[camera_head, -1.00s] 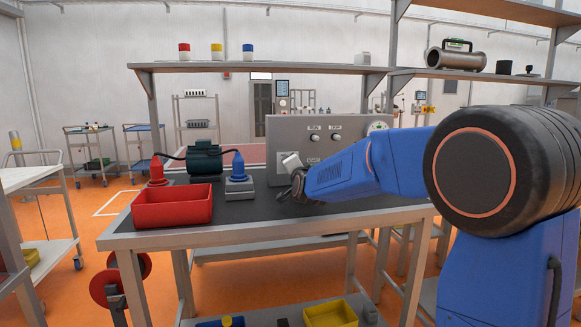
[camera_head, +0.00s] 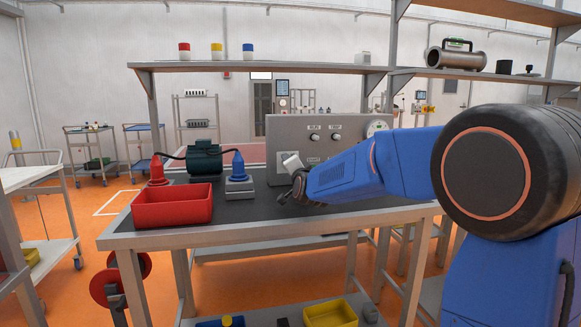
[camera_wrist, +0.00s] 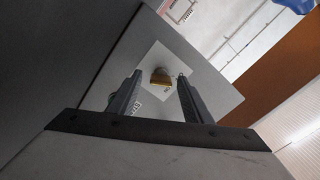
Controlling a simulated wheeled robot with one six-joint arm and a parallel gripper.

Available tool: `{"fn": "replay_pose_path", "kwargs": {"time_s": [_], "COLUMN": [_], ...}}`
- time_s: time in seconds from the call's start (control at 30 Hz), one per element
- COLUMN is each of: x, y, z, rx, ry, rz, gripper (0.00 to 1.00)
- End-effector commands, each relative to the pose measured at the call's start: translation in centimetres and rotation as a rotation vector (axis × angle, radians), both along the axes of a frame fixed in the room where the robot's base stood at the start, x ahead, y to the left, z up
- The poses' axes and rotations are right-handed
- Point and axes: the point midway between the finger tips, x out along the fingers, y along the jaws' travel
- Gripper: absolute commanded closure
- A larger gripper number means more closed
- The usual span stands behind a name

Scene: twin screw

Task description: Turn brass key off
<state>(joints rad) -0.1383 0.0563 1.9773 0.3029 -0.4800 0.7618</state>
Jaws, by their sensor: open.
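The brass key (camera_wrist: 160,77) shows in the wrist view as a small golden piece on a pale square plate, between the two fingers and beyond their tips. My gripper (camera_wrist: 158,88) is open, with one dark finger on each side of the key; I cannot tell whether either touches it. In the head view my gripper (camera_head: 294,184) is low in front of the grey control panel (camera_head: 290,130). The key itself is hidden there behind my arm and gripper.
A red bin (camera_head: 172,207) stands on the left of the workbench (camera_head: 250,228). Behind it are a red cone-shaped piece (camera_head: 157,170), a dark green motor (camera_head: 203,158) and a blue cone-shaped piece (camera_head: 238,168). The panel carries two knobs near its top.

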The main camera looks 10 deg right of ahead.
Motion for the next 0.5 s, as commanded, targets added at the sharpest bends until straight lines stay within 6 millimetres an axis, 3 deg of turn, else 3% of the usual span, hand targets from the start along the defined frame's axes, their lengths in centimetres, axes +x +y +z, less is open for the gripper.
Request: {"fn": "replay_pose_path", "kwargs": {"time_s": [0.5], "x": [-8.8], "y": [0.0], "z": [0.1], "rx": [0.0], "ry": [-0.002], "rz": [0.001], "gripper": [0.55]}}
